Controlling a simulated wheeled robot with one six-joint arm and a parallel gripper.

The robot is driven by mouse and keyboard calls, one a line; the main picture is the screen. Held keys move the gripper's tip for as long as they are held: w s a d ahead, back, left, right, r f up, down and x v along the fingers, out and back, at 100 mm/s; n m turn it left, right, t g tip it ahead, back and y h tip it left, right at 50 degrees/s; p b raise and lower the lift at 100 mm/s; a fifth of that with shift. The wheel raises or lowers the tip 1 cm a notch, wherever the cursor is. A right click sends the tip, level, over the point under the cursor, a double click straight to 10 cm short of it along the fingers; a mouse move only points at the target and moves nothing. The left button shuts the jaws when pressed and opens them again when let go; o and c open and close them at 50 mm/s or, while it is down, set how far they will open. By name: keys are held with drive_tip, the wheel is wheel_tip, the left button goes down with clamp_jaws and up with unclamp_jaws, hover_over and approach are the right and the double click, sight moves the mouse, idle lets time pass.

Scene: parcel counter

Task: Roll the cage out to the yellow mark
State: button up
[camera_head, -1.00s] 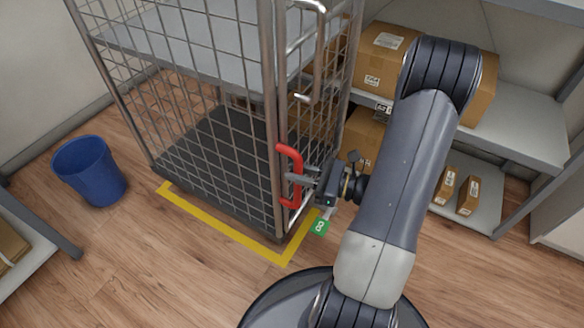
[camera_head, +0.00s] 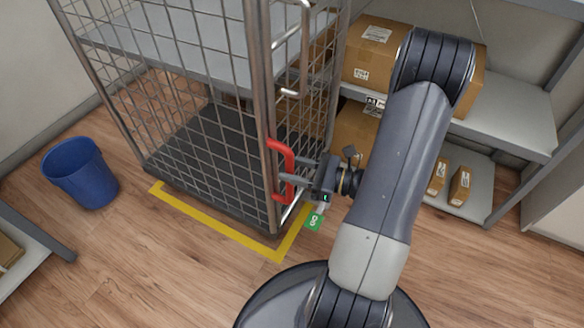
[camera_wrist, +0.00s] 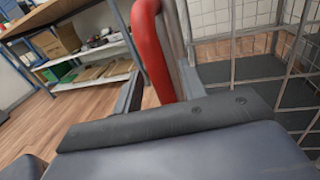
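The tall wire roll cage (camera_head: 205,165) stands upright on the wood floor, its dark base just behind the L-shaped yellow mark (camera_head: 215,226). Its near corner sits a little inside the corner of the mark, with a narrow strip of floor between. A red handle (camera_head: 280,170) is on the cage's near upright; it also shows in the wrist view (camera_wrist: 153,50). My gripper (camera_head: 292,172) is at the handle, one finger on each side of it. In the wrist view the fingers stand apart, with a gap beside the handle. The cage's far wheels are hidden.
A blue bin (camera_head: 80,173) stands left of the cage. A shelf unit (camera_head: 510,115) with cardboard boxes (camera_head: 375,52) is behind my arm at right. A low shelf (camera_head: 25,250) is at lower left. A green tag (camera_head: 314,220) shows below my gripper. Floor in front of the mark is clear.

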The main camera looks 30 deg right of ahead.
drive_tip(key=p+v, duration=0.2)
drive_tip(key=v, duration=0.8)
drive_tip(key=shift+s, duration=0.1)
drive_tip(key=shift+b+x, duration=1.15)
drive_tip(key=shift+x, duration=4.3)
